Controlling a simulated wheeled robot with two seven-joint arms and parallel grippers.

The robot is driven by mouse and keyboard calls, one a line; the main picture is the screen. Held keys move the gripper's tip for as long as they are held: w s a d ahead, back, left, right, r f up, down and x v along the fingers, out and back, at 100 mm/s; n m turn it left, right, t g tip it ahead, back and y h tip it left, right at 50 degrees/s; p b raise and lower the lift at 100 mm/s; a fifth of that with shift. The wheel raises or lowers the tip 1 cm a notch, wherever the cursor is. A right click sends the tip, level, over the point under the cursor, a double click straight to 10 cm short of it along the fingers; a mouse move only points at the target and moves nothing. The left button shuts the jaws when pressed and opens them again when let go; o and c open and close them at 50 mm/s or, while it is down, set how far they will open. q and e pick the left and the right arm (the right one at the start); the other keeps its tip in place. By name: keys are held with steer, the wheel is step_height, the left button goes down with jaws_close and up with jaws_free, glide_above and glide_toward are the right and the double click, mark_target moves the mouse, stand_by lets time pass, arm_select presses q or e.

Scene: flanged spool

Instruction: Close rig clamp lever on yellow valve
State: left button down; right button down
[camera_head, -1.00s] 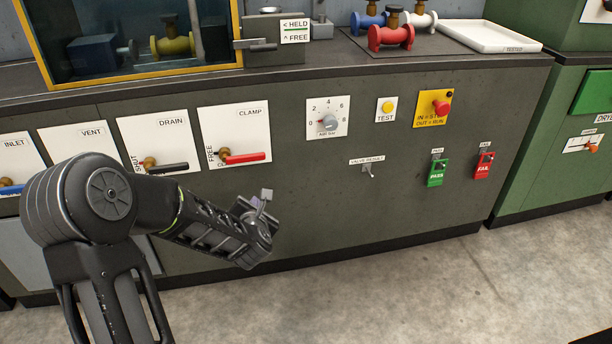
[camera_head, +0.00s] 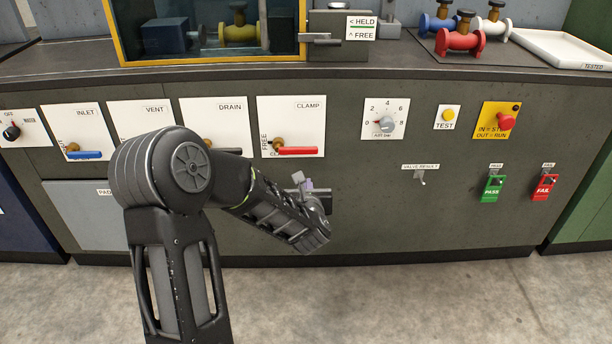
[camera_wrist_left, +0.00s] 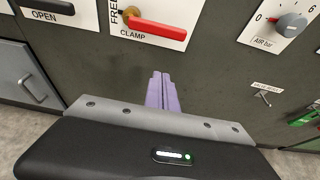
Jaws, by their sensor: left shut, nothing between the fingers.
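The CLAMP lever has a red handle (camera_head: 297,151) on a brass pivot, on a white panel (camera_head: 307,112) on the bench front. The handle points right, roughly level; FREE is printed at the panel's left edge. In the left wrist view the red handle (camera_wrist_left: 157,28) is beyond my fingers. The yellow valve (camera_head: 238,33) is behind the glass of the yellow-framed enclosure. My left gripper (camera_head: 305,184) is below and apart from the lever; its purple fingers (camera_wrist_left: 161,92) are together and empty. My right gripper is not in view.
The black DRAIN lever (camera_head: 226,150) is left of the clamp panel, partly behind my arm. The air dial (camera_head: 386,124), TEST button (camera_head: 449,113) and red stop button (camera_head: 506,121) are to the right. A HELD/FREE latch (camera_head: 322,38) stands on the bench top.

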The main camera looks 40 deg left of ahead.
mark_target(295, 147)
arm_select(q)
steer(key=b+x, duration=0.2)
steer(key=x, duration=0.7)
step_height(295, 147, up, 4)
steer(key=shift+w+a+f+p, duration=0.1)
steer(key=shift+p, duration=0.4)
